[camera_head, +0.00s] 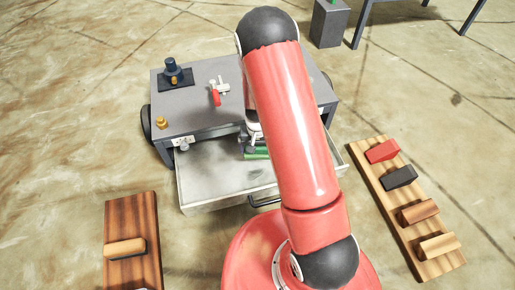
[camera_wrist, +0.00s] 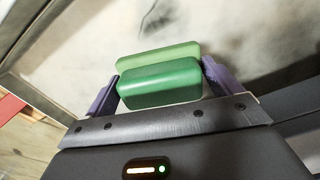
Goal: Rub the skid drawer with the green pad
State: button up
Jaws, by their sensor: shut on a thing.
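The skid drawer (camera_head: 215,172) is pulled out from the front of the grey skid (camera_head: 200,118). Its pale metal floor, with dark smudges, also shows in the wrist view (camera_wrist: 240,38). The green pad (camera_wrist: 160,83) has a dark green body and a lighter green layer. My gripper (camera_wrist: 160,90) is shut on it, with a purple finger at each end. In the head view the green pad (camera_head: 257,154) is inside the drawer's outline, partly hidden by my arm. I cannot tell whether it touches the drawer floor.
A red-handled valve (camera_head: 215,96), a dark blue fitting (camera_head: 172,70) and a brass fitting (camera_head: 161,122) sit on the skid top. A wooden board (camera_head: 132,210) with a wood-handled block lies at left. Another board (camera_head: 405,225) at right holds a red block (camera_head: 382,151) and several others.

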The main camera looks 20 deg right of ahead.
jog(key=shift+r, duration=0.1)
jog(key=shift+r+p, duration=1.05)
jog(key=shift+r, duration=0.4)
jog(key=shift+s, duration=0.1)
